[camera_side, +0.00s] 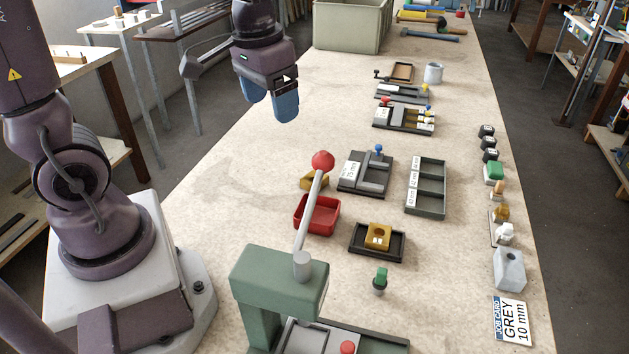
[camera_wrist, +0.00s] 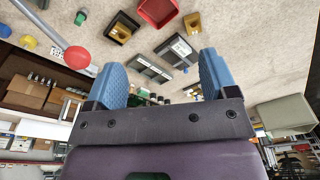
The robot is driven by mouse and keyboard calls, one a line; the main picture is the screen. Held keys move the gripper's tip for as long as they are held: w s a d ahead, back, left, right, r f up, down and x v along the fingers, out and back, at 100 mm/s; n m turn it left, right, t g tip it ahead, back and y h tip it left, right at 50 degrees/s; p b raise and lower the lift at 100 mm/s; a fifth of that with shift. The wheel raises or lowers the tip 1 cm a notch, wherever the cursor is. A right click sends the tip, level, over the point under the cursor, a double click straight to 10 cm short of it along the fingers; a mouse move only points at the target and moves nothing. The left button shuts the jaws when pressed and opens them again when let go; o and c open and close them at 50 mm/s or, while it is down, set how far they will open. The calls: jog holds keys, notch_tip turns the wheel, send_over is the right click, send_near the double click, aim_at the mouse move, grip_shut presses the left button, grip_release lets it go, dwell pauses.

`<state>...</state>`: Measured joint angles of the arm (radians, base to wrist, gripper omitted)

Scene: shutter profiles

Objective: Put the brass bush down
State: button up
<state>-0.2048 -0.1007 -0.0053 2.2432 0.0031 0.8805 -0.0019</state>
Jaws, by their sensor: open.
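My gripper (camera_side: 271,106) hangs high over the left part of the bench with its blue fingers apart and nothing between them; its fingers also show in the wrist view (camera_wrist: 162,78). A brass-coloured block with a round opening (camera_side: 378,234) sits in a shallow dark tray (camera_side: 363,252), well away from my gripper. It also shows in the wrist view (camera_wrist: 121,30). A small brass-coloured piece (camera_side: 501,212) stands in the row along the right edge. I cannot tell which of these is the bush.
A green press (camera_side: 265,272) with a red-knobbed lever stands in front. A red bin (camera_side: 318,216), a grey fixture (camera_side: 352,184) and a compartment tray (camera_side: 411,206) occupy the middle. A job card reads "GREY 10 mm" (camera_side: 511,321). The left part of the bench is clear.

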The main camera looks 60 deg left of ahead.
jog(key=w+a+f+n+g, duration=0.1)
jog(key=w+a+f+n, duration=0.1)
jog(key=w+a+f, duration=1.1)
jog(key=f, duration=0.5)
jog(key=d+f, duration=0.1)
jog(key=f, duration=0.3)
jog(key=d+f, duration=0.1)
jog(key=f, duration=0.4)
jog(key=shift+w+f, duration=0.3)
jog(key=c, duration=1.2)
jog(key=shift+o, duration=0.2)
jog(key=shift+r, duration=0.15)
